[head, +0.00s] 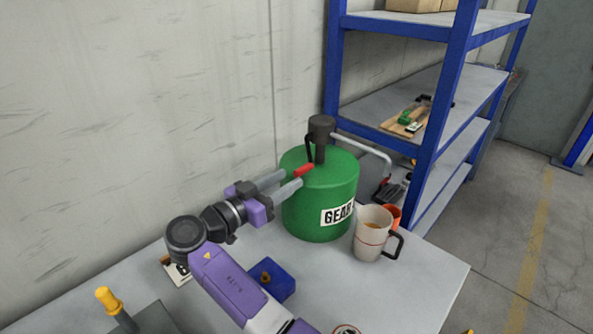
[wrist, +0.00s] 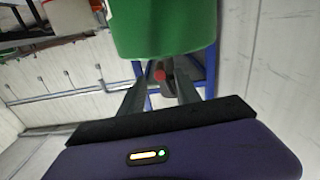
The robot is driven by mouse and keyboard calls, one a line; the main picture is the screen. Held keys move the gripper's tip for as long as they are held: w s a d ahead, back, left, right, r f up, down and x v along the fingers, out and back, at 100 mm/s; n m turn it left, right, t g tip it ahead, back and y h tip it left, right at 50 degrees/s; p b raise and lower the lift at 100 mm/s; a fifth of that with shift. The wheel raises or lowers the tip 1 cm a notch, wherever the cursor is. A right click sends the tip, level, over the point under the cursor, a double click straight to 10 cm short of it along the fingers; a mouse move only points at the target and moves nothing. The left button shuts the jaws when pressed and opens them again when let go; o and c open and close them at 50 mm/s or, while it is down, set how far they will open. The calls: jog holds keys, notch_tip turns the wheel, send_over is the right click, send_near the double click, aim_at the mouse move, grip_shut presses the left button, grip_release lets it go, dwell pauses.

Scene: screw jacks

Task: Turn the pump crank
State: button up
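A green drum (head: 320,195) labelled "GEAR" stands on the table with a dark pump head (head: 320,135) on top. Its crank has a dark arm and a red grip (head: 304,170) at the near left of the pump. My gripper (head: 289,178) reaches in from the left with its two fingers apart, tips at the red grip. In the wrist view the red grip (wrist: 159,75) shows between the fingertips, with the drum (wrist: 163,25) beyond. I cannot tell whether either finger touches the grip. A grey spout pipe (head: 362,147) leads right from the pump.
A white mug (head: 371,232) with a black handle stands right of the drum, an orange cup (head: 395,215) behind it. A blue box (head: 273,279) and a yellow-handled tool (head: 110,302) are near my arm. Blue shelving (head: 440,140) stands behind. The table's front right is mostly clear.

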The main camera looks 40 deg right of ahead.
aim_at(297, 173)
jog(key=shift+w+d+p, duration=0.1)
jog(key=shift+d+p, duration=0.45)
jog(key=shift+d, duration=1.8)
grip_shut()
